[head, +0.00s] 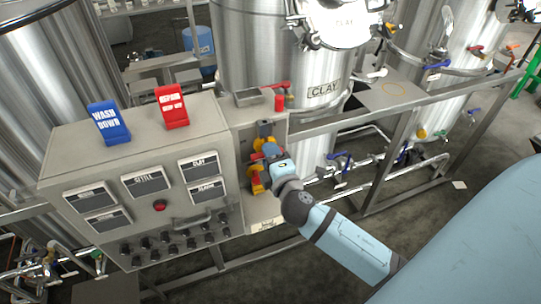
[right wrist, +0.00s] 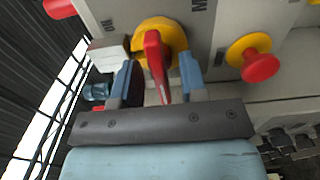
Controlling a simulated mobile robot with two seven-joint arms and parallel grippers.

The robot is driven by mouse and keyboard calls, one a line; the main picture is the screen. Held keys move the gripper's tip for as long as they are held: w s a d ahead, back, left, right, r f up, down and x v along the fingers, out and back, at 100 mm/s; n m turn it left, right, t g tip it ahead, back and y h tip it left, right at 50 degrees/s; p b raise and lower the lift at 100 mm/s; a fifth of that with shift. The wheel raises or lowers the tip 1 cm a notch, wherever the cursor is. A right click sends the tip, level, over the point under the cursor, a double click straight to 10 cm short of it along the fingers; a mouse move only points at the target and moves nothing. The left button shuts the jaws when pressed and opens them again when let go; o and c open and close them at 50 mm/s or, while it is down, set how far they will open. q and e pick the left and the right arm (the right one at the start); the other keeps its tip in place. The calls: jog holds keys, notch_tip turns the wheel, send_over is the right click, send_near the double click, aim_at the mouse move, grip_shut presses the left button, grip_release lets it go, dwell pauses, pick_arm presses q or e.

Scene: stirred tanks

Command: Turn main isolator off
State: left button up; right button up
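The main isolator is a red handle (right wrist: 155,58) on a round yellow plate (right wrist: 176,32), set in a grey panel. In the right wrist view the handle points down toward my gripper, and a word ending in N, probably ON, is printed to the left of the plate. My right gripper (right wrist: 160,82) is open, with one finger on each side of the handle and gaps on both sides. In the head view my right gripper (head: 268,153) is at the panel and hides most of the isolator; part of the yellow plate (head: 264,142) shows. My left gripper is not in view.
A red push button (right wrist: 262,67) on a yellow base sits beside the isolator. A grey control console (head: 140,180) with labels and knobs stands left of the panel, with blue (head: 108,122) and red (head: 171,106) signs on top. Steel tanks (head: 265,60) and pipes stand behind.

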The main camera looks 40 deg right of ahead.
jog(key=b+v, duration=0.5)
jog(key=v, duration=0.9)
jog(key=shift+d, duration=0.1)
jog(key=s+a+f+m+g+y, duration=0.1)
jog(key=f+m, duration=0.3)
jog(key=f, duration=0.4)
jog(key=s+a+f+m+g+y, duration=0.2)
jog(key=a+f+m+g+y, duration=0.1)
jog(key=f, duration=0.6)
jog(key=s+a+f+m+g+y, duration=0.1)
jog(key=a+f+m+g+y, duration=0.1)
jog(key=f, duration=0.7)
jog(key=a+m+y, duration=0.1)
jog(key=a+m, duration=0.1)
jog(key=m, duration=0.1)
jog(key=shift+s+y, duration=0.2)
jog(key=shift+y, duration=0.1)
